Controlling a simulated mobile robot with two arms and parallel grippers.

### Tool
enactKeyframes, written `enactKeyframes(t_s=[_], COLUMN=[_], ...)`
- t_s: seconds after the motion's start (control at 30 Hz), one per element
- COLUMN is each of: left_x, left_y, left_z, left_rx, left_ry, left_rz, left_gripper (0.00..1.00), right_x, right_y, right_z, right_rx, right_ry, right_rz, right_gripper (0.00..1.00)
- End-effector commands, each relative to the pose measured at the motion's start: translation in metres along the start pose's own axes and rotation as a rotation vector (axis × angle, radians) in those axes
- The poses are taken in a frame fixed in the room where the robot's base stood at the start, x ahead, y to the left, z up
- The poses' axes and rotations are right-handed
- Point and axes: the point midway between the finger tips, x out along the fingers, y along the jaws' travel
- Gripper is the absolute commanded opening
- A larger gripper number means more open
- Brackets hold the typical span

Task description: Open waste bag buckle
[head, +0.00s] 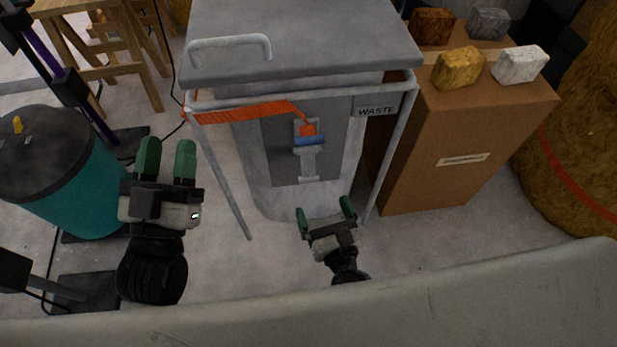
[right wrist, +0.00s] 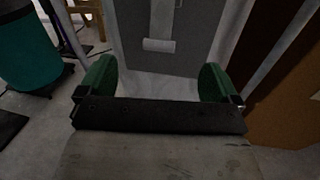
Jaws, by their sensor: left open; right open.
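The waste bag buckle (head: 309,140) shows in the head view on the front of the grey waste bin. It has an orange tab, a blue band and a grey lower plate. An orange strap (head: 245,111) runs from it to the left frame post. My right gripper (head: 326,215) is open and empty, below the buckle and apart from it. In the right wrist view its green fingers (right wrist: 159,84) stand apart, with a light grey plate (right wrist: 159,45) beyond them. My left gripper (head: 166,158) is open and empty, left of the bin's frame.
The bin's grey lid (head: 310,35) with a handle is down. A frame labelled WASTE (head: 377,111) surrounds the bin. A cardboard box (head: 460,150) with several coloured blocks stands at right. A teal drum (head: 75,190) is at left, close to my left gripper.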

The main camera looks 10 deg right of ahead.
Motion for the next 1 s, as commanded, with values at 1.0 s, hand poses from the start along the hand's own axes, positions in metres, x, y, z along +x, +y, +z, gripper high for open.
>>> enactKeyframes(t_s=[1.0], left_x=[-0.003], left_y=[0.004], left_z=[-0.025], left_rx=[-0.009], left_ry=[0.211], left_rz=[0.009], left_gripper=[0.43], right_x=[0.104], right_y=[-0.001], right_z=[0.0], right_rx=[0.004], right_ry=[0.004], right_rz=[-0.002], right_gripper=[0.92])
